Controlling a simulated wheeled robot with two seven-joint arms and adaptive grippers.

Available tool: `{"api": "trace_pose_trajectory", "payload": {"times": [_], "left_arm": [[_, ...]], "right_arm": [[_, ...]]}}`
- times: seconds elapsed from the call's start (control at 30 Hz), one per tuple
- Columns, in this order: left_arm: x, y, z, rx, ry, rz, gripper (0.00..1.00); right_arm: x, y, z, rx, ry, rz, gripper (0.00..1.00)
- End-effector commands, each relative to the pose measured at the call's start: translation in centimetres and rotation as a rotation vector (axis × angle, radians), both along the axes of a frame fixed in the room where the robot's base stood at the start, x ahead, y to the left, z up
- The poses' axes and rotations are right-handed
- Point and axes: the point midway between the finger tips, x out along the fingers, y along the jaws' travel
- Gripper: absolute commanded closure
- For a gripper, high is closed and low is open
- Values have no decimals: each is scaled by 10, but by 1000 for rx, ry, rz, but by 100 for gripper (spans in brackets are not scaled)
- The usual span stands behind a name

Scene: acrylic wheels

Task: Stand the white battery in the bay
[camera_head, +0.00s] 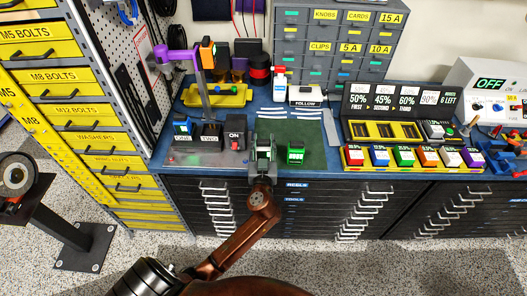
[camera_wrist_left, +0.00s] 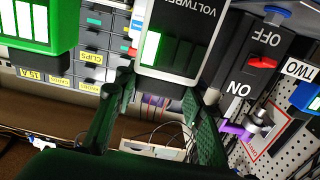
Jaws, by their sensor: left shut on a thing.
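My left gripper (camera_head: 263,158) is over the front of the blue bench, shut on the white battery (camera_head: 264,143). In the left wrist view the two dark green fingers (camera_wrist_left: 158,105) are on either side of the dark end of the white battery (camera_wrist_left: 185,30), which has a lit green strip. I cannot tell whether it touches the bench. My right gripper is not in view.
A black ON/OFF switch box (camera_head: 236,133) stands between the unit and my gripper. A green battery (camera_head: 296,154) stands close to the right on a green mat (camera_head: 315,152). A yellow-slotted rack (camera_head: 358,132) and several coloured packs are farther right. A purple-topped post (camera_head: 203,90) rises behind the unit.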

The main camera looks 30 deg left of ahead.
Motion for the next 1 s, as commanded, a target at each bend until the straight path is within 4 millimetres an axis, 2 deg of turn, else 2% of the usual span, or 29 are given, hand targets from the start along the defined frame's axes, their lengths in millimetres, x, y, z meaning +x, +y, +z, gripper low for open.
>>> {"api": "trace_pose_trajectory", "payload": {"times": [0.07, 0.47, 1.0], "left_arm": [[0, 0, 0, 0, 0, 0, 73], [0, 0, 0, -1, 1, 0, 100], [0, 0, 2, 1, -2, -1, 100]], "right_arm": [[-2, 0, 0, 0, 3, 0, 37], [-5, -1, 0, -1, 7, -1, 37], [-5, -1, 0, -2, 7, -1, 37]]}}
